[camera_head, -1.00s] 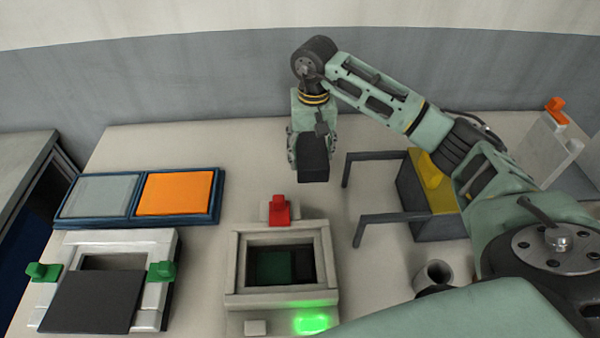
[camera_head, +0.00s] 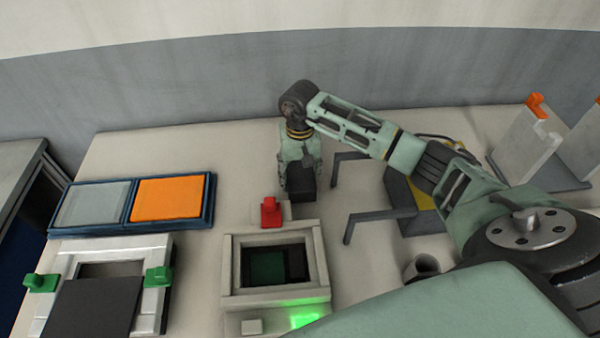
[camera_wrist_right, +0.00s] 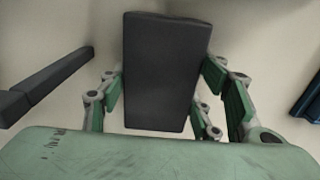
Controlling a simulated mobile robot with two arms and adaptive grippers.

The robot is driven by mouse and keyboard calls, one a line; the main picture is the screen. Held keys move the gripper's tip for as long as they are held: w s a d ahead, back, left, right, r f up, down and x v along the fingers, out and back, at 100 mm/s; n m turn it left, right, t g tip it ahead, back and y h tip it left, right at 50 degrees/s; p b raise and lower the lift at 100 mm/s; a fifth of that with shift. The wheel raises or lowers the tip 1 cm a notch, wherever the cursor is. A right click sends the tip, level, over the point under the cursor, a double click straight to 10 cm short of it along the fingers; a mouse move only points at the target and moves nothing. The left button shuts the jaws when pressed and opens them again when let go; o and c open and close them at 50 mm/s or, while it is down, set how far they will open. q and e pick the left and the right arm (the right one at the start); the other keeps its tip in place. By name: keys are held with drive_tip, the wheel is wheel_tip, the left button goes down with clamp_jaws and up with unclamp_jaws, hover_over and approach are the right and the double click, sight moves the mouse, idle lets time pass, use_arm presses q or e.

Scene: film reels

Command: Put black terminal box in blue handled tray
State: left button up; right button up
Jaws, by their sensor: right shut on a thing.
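The black terminal box (camera_head: 302,184) is a dark block held between the fingers of my right gripper (camera_head: 298,172). In the right wrist view the box (camera_wrist_right: 165,72) stands between the green finger pads, which flank it on both sides. It is over the table, just behind the red knob of the white framed box; I cannot tell its exact height. The blue-rimmed tray (camera_head: 129,208) lies to the left, with a grey panel and an orange panel filling its two halves; no handle is clear. A dark blue edge (camera_wrist_right: 309,94) shows in the right wrist view. My left gripper is not in view.
A white box (camera_head: 231,268) with a red knob (camera_head: 270,211) and a green light stands in front. A white frame (camera_head: 158,250) with green knobs is front left. A dark two-armed bracket (camera_head: 372,214) and a cup (camera_head: 427,263) are to the right.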

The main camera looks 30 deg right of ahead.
drive_tip(key=o, duration=1.7)
drive_tip(key=shift+o, duration=0.2)
